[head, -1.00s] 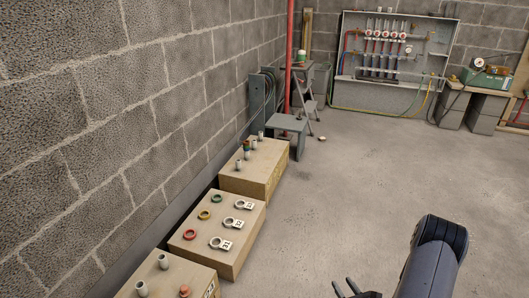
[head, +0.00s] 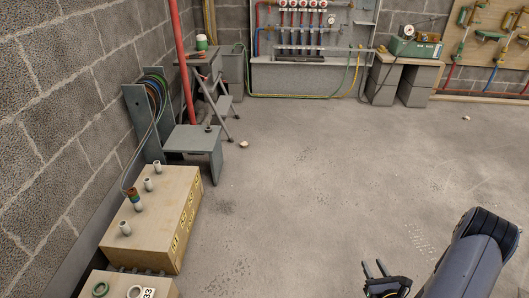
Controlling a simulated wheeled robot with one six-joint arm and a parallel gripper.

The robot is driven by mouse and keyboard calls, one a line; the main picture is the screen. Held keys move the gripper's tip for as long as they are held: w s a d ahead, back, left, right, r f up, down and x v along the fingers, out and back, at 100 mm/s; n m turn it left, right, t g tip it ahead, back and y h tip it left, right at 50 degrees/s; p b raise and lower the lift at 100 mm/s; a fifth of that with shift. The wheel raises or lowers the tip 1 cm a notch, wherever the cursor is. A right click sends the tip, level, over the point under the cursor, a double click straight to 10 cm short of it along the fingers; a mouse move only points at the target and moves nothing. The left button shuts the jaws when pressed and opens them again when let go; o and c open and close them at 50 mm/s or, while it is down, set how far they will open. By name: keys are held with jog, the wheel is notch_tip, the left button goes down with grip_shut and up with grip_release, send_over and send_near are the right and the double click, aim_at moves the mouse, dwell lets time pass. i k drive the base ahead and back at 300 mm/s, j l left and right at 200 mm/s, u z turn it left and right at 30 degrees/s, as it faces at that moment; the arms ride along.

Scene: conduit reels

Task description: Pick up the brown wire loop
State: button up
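Several wire loops in different colours (head: 157,88) hang from a grey rack (head: 133,108) against the left wall. Green, blue and brownish or orange strands show at their top, but they overlap and are small, so I cannot tell exactly which one is the brown loop. On the nearer tan box (head: 152,228), one spool carries a brown and green winding (head: 134,194) among several pale spools. My gripper (head: 374,264) is at the lower right, far from the rack. Its two fingers stand apart with nothing between them.
A grey bench (head: 195,140) stands beside the rack. A stepladder (head: 219,105) and a red pipe (head: 181,60) stand behind it. A second tan box (head: 115,279) is at the lower left. The floor (head: 300,190) in the middle is mostly clear.

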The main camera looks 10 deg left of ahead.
aim_at(131, 192)
jog(key=i+u, duration=0.4)
jog(key=i+l+u, duration=0.1)
jog(key=i+u, duration=0.3)
jog(key=i+l+u, duration=0.25)
jog(key=i+u, duration=0.15)
jog(key=i, duration=0.15)
jog(key=i+j+u, duration=0.1)
jog(key=u, duration=0.3)
jog(key=i+u, duration=0.45)
jog(key=u, duration=0.3)
jog(key=i+l+u, duration=0.1)
jog(key=u, duration=0.3)
jog(key=i, duration=0.1)
